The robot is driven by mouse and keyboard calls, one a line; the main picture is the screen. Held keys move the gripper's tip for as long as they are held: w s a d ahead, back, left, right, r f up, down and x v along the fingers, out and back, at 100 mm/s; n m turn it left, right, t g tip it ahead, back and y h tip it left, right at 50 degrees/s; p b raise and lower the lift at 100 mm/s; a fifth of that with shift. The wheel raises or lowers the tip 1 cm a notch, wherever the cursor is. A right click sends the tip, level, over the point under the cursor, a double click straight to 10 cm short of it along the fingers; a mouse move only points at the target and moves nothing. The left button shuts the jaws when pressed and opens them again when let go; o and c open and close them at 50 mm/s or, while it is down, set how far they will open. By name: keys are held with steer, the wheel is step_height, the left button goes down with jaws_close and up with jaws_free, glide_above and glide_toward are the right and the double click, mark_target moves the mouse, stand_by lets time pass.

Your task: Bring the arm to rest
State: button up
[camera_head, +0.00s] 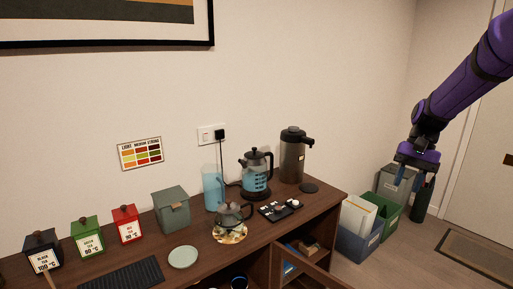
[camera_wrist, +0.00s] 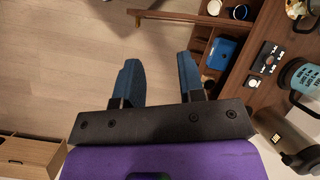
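My gripper (camera_head: 414,178) hangs at the end of my purple arm on the right of the head view, in the air to the right of the wooden cabinet. In the wrist view my gripper (camera_wrist: 158,80) points down at the floor, its two blue fingers apart with nothing between them. The fingers touch nothing that I can see.
The wooden cabinet (camera_head: 262,240) holds a kettle (camera_head: 256,176), a teapot (camera_head: 233,214), a dispenser (camera_head: 292,158), a saucer (camera_head: 183,257) and tea tins. Its front door stands open. Storage bins (camera_head: 360,236) stand beside it. The floor (camera_wrist: 70,60) under my gripper is clear.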

steer(key=s+a+r+n+t+h, duration=0.1)
steer(key=s+a+r+t, duration=0.15)
steer(key=s+r, duration=0.3)
steer(key=s+a+r+n+t+h, duration=0.1)
steer(key=s+a+r+n+h, duration=0.15)
steer(key=s+r, duration=0.35)
steer(key=s+a+n+t, duration=0.1)
steer(key=s+t, duration=0.1)
steer(key=s, duration=0.6)
steer(key=s+a+n+t, duration=0.1)
steer(key=s+a+t, duration=0.1)
steer(key=s, duration=0.6)
steer(key=shift+a+f+t, duration=0.25)
steer(key=shift+a+t, duration=0.05)
steer(key=shift+t, duration=0.35)
steer(key=shift+h, duration=0.25)
